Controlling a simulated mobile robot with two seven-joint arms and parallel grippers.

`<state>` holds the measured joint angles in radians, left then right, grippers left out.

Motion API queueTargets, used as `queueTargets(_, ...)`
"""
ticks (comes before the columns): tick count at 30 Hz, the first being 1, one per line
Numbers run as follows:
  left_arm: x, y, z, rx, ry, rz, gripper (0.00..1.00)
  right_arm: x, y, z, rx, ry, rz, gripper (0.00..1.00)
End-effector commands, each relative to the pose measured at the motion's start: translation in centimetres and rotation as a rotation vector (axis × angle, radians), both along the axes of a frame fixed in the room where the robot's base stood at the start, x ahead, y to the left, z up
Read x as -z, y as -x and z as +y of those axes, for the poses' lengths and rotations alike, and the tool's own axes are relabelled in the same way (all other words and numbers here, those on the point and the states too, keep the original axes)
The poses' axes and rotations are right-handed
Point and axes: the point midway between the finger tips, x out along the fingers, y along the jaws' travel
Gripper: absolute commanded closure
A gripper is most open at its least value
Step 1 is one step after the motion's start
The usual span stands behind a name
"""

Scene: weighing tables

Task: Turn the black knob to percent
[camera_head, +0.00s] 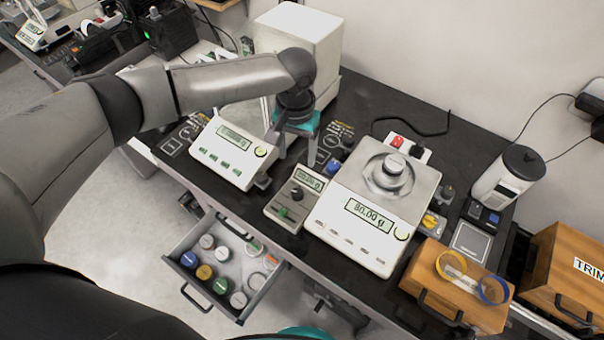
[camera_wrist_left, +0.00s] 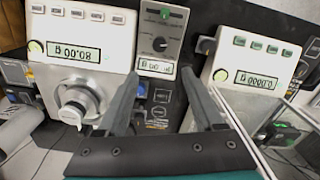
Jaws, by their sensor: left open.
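The black knob (camera_head: 297,193) is on a small grey control box (camera_head: 272,208) between two scales, below a little display. A green button or slider sits near the knob. In the left wrist view the knob (camera_wrist_left: 160,44) shows upside down, with a dial scale around it too small to read; I cannot tell its setting. My left gripper (camera_head: 298,154) is open and empty, above and behind the box, apart from the knob. Its two fingers (camera_wrist_left: 160,76) show in the left wrist view, spread either side of the box's display edge. My right gripper does not show.
A scale reading 80.00 g (camera_head: 335,238) stands close to the right of the box, another scale (camera_head: 222,165) to the left. A white cabinet (camera_head: 300,32) is behind my gripper. An open drawer (camera_head: 262,292) of lidded jars juts out below. A wooden box (camera_head: 460,312) stands front right.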

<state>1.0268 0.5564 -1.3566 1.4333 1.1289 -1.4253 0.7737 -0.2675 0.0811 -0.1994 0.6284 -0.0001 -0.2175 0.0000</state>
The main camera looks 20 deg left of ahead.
Motion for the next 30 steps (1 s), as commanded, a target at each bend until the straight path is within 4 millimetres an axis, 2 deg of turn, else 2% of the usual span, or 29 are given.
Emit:
queueTargets(5,1.9,0.1,0.1,-0.003,-0.002,0.004,0.31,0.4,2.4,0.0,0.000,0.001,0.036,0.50)
queueTargets(7,3.2,0.1,0.1,-0.003,-0.003,0.004,0.31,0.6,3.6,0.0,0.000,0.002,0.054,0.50)
queueTargets(10,5.4,0.1,0.1,-0.001,-0.003,0.004,0.31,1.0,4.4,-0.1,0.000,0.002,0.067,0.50)
queueTargets(14,8.2,0.1,0.0,-0.001,-0.003,0.002,0.31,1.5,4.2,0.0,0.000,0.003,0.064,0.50)
queueTargets(21,12.5,0.1,0.0,0.000,-0.003,0.002,0.31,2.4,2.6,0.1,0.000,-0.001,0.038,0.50)
queueTargets(25,14.1,0.1,0.0,0.000,-0.001,0.002,0.31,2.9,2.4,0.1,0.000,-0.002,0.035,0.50)
queueTargets(30,15.0,0.1,0.0,0.001,-0.001,0.001,0.31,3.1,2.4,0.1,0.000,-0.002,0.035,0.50)
